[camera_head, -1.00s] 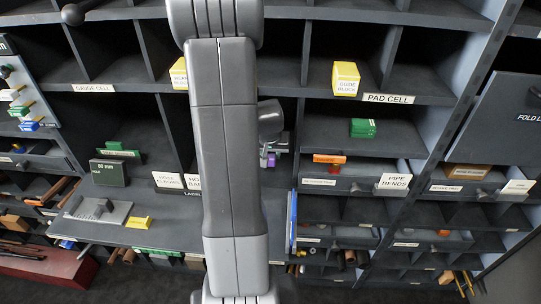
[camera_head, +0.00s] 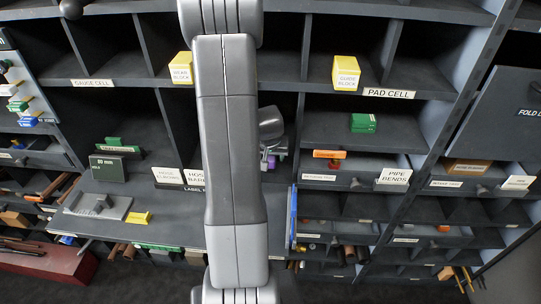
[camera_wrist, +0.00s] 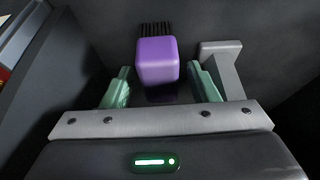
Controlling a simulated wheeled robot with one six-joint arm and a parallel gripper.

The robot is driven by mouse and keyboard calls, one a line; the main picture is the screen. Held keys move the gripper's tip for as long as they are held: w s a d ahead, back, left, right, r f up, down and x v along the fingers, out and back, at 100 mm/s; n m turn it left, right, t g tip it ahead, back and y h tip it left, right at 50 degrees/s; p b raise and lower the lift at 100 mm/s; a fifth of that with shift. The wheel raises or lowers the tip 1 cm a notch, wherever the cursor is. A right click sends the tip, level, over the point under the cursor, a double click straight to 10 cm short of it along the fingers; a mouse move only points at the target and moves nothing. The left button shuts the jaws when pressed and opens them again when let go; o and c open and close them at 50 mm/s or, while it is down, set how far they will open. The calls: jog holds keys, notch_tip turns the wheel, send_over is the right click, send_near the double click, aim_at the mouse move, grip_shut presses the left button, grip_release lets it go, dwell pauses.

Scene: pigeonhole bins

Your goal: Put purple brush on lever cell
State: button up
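The purple brush (camera_wrist: 157,62), a purple block with dark bristles at its far end, lies in the middle of the wrist view. My gripper (camera_wrist: 162,78) is open, with one pale green finger on each side of the brush and a visible gap at both sides. In the head view a small purple patch (camera_head: 264,165) shows just right of my arm, which hides most of that spot. A grey bracket-like piece (camera_wrist: 222,62) stands right of the right finger. I cannot read any label naming a lever cell.
Dark shelf walls stand close at the left and right in the wrist view. In the head view, yellow boxes (camera_head: 346,72), a green block (camera_head: 363,123), an orange block (camera_head: 330,154) and a dark green box (camera_head: 108,168) occupy nearby cells. The pad cell label (camera_head: 389,93) marks a shelf edge.

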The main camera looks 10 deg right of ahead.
aim_at(270, 159)
jog(key=shift+r, duration=0.15)
jog(key=shift+r+p, duration=0.2)
jog(key=shift+p, duration=0.1)
jog(key=v, duration=0.5)
jog(key=shift+s, duration=0.15)
jog(key=s+a+b, duration=0.3)
jog(key=s, duration=0.8)
jog(key=shift+s+f, duration=0.2)
